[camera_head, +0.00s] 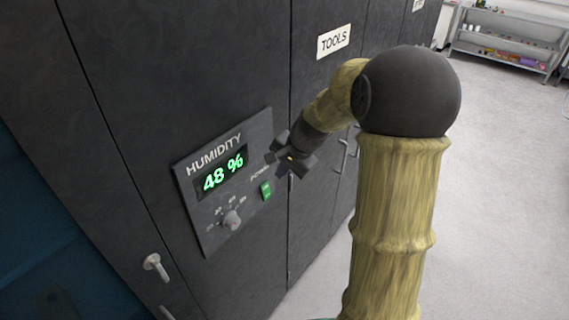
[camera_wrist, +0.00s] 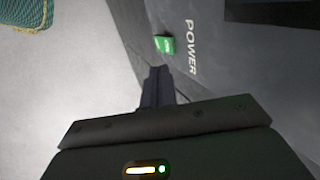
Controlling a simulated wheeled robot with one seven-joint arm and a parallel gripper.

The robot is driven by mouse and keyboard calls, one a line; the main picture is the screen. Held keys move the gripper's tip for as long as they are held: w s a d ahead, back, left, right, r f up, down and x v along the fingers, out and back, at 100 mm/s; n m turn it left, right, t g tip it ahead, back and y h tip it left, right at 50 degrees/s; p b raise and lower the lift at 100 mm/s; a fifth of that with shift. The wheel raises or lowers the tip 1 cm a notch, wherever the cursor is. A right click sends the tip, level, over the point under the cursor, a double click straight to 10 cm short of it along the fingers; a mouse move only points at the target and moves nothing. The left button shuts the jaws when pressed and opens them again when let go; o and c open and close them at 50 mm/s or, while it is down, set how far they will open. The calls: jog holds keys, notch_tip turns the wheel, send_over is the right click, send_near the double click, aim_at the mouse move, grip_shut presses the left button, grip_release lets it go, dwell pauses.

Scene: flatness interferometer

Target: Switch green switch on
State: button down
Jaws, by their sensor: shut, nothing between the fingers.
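The green switch (camera_head: 266,190) sits at the right side of a grey humidity panel (camera_head: 205,240) on a dark cabinet front. The panel's display (camera_head: 222,173) is lit and reads 48 %. In the wrist view the green switch (camera_wrist: 164,44) lies beyond my fingertips, beside the word POWER. My gripper (camera_head: 281,170) is near the panel's right edge, a little above the switch in the head view. In the wrist view my gripper (camera_wrist: 158,72) has its fingers together with nothing between them. A gap shows between the fingertips and the switch; I cannot tell the exact distance.
A dial knob (camera_head: 231,220) is on the panel's lower part. Cabinet handles (camera_head: 155,265) stick out at lower left and behind my arm. A TOOLS label (camera_head: 334,41) is above. A shelf (camera_head: 505,40) stands far back right. The floor (camera_head: 490,200) at right is clear.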

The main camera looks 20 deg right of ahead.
jog(key=r, duration=0.2)
jog(key=d+r, duration=0.1)
jog(key=shift+s+r, duration=0.2)
jog(key=shift+r, duration=0.15)
jog(key=shift+s, duration=0.15)
jog(key=shift+a, duration=0.15)
jog(key=s+a+f+n+h, duration=0.1)
jog(key=s+f+n, duration=0.3)
jog(key=s, duration=0.5)
jog(key=s+a+f+n+g+h, duration=0.1)
jog(key=s+a+f+n+h, duration=0.1)
jog(key=s+f+n, duration=0.2)
jog(key=s+n, duration=0.3)
jog(key=s, duration=0.2)
jog(key=shift+s+a+g+b, duration=0.2)
jog(key=shift+s+g+b, duration=0.1)
jog(key=shift+s+b, duration=0.1)
